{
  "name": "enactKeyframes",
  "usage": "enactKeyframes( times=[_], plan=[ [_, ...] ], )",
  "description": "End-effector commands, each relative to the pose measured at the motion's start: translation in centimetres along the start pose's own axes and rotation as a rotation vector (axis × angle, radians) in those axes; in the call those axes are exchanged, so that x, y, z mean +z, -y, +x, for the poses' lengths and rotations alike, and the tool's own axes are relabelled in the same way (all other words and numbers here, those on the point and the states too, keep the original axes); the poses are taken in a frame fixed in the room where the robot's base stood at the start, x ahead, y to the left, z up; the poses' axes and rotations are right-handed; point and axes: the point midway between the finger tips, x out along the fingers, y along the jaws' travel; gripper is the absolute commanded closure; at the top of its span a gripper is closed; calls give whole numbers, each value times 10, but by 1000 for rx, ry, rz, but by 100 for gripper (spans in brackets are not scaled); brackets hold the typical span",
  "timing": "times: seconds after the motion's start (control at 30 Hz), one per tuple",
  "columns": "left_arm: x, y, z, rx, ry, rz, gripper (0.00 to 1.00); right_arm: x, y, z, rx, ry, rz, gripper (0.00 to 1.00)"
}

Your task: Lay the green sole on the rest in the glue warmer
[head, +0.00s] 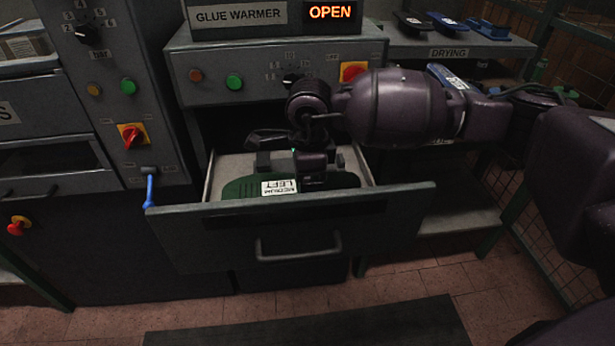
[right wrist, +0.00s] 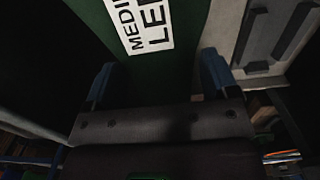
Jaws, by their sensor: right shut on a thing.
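The green sole (head: 240,189), labelled MEDIUM LEFT, is inside the open drawer (head: 290,232) of the glue warmer (head: 275,60), lying roughly level. My right gripper (head: 316,182) reaches in from above and is shut on the sole's right part. In the right wrist view the sole (right wrist: 180,80) runs up from between the blue fingertips (right wrist: 158,85). Dark upright blocks, seemingly the rest (head: 263,162), show behind the sole; they also show in the right wrist view (right wrist: 268,35). Whether the sole touches the rest or drawer floor is hidden. My left gripper is out of view.
The warmer's sign (head: 330,12) reads OPEN. A drying shelf (head: 450,47) with several soles stands right of the warmer. A control panel (head: 105,85) with a blue-handled lever (head: 150,188) is close to the drawer's left. The floor in front has a dark mat (head: 310,325).

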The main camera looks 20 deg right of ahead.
Motion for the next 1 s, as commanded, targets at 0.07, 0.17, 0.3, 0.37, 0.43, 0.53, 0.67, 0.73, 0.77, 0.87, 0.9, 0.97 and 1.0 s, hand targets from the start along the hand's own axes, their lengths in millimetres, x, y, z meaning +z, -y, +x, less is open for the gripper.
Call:
enactKeyframes(
  times=[0.07, 0.17, 0.3, 0.37, 0.43, 0.53, 0.67, 0.73, 0.77, 0.87, 0.9, 0.97, 1.0],
  plan=[
    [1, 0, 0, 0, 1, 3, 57, 0, 0, 1, 0, 0, 0, 46],
    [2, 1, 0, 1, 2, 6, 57, 0, 0, 2, 0, 0, 0, 46],
    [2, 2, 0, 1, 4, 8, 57, 0, 0, 4, 0, 0, 0, 46],
    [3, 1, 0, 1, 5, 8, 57, 0, 0, 5, 0, 0, 0, 46],
    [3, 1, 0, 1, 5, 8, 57, 0, 0, 6, 0, 0, 0, 46],
    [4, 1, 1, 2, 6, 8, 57, 0, 0, 7, 0, 0, 0, 46],
    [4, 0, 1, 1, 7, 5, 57, 0, 0, 8, 0, 0, 0, 46],
    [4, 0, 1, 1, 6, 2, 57, 0, 0, 9, 0, 0, 0, 14],
    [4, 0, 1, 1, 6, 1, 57, 0, 0, 9, 0, 0, 0, 9],
    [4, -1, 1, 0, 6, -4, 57, 0, 0, 8, 0, 0, 0, 0],
    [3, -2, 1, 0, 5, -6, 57, 0, 0, 8, 0, 0, 0, 0],
    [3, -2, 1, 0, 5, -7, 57, 0, 0, 8, 0, 0, 0, 0],
    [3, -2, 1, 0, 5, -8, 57, 0, 0, 9, 0, 0, 0, 0]
  ],
)
